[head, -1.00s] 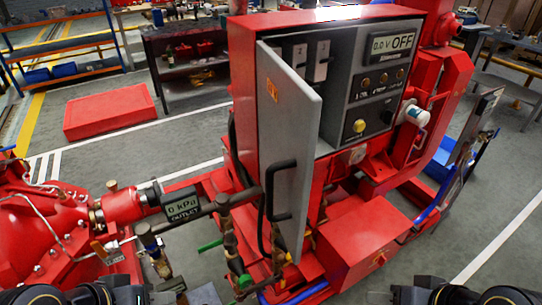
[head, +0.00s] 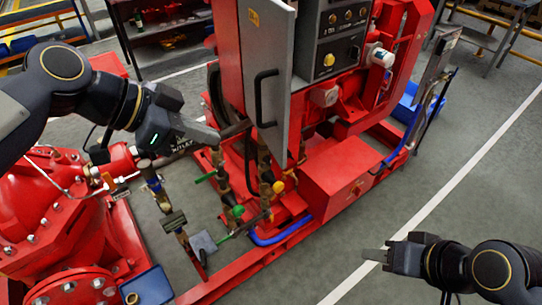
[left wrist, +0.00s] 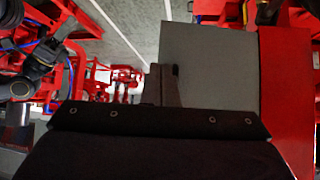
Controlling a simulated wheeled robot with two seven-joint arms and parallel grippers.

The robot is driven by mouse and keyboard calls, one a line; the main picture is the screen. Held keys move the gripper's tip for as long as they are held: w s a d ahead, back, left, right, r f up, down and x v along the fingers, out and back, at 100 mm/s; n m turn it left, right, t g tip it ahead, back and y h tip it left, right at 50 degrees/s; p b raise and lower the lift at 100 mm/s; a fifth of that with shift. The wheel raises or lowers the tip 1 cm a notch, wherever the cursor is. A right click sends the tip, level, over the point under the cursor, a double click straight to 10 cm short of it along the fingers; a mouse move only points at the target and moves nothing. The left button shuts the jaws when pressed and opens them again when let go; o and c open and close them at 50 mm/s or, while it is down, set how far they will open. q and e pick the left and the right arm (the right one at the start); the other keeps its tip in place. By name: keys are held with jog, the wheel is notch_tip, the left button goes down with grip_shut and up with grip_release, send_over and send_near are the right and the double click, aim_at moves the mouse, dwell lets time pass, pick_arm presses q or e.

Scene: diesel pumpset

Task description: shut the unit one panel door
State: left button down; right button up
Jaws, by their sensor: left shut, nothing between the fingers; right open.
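The grey panel door (head: 279,55) of the red cabinet (head: 229,38) stands open, swung out toward me, with its black handle (head: 258,98) on the face I see. The controls inside are uncovered. My left gripper (head: 212,136) is shut and empty, just left of the door around the handle's lower end; I cannot tell whether it touches. In the left wrist view its fingers (left wrist: 165,84) point toward a grey panel, which looks like the door (left wrist: 209,58). My right gripper (head: 374,255) is open and empty over the floor at lower right, away from the door.
A control panel (head: 338,40) with knobs and a yellow button sits behind the door. Red pump casing (head: 50,215) fills the lower left. Valves and pipes (head: 235,190) stand below the door. A red box (head: 345,180) sits on the base.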

pick_arm(q)
jog(key=p, duration=0.1)
send_near(282, 147)
notch_tip(282, 147, down, 3)
jog(key=shift+w+d+f+p, duration=0.15)
jog(key=shift+w+d+p, duration=0.15)
jog(key=shift+d, duration=0.4)
jog(key=shift+w+d+f+p, duration=0.15)
jog(key=shift+w+d+p, duration=0.1)
jog(key=shift+d, duration=0.4)
jog(key=shift+w+d+f+p, duration=0.15)
jog(key=shift+w+d+p, duration=0.15)
jog(key=shift+d, duration=0.4)
